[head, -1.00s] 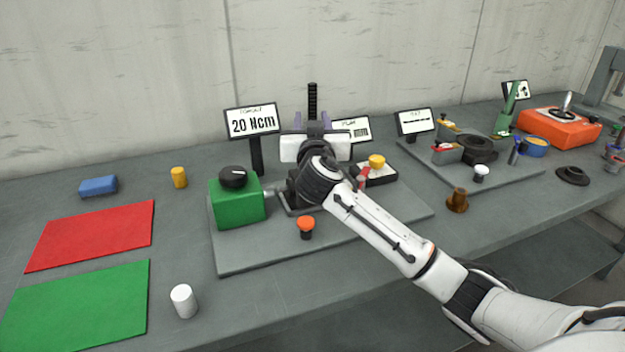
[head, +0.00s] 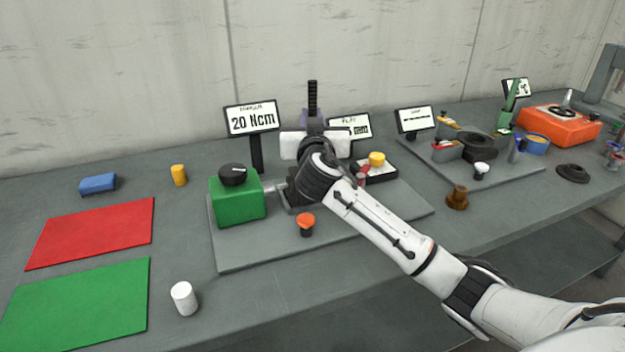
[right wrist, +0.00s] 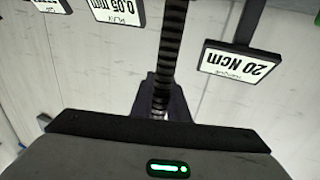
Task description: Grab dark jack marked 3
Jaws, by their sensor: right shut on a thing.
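A dark jack shows as a black ribbed screw (head: 313,98) standing upright above my right gripper (head: 315,145), behind the green box. My right gripper is shut on this jack; the hand and forearm hide its lower part. In the right wrist view the black screw (right wrist: 168,50) rises from a dark purplish body (right wrist: 160,98), just beyond the hand. No number 3 can be read on it. My left gripper is out of view.
A green box (head: 238,203) with a black knob stands on a grey plate (head: 265,250). Displays read 20 Ncm (head: 252,119) and 0.05 mm (right wrist: 118,8). An orange button (head: 306,222) is in front. Red (head: 95,232) and green (head: 80,308) mats lie left.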

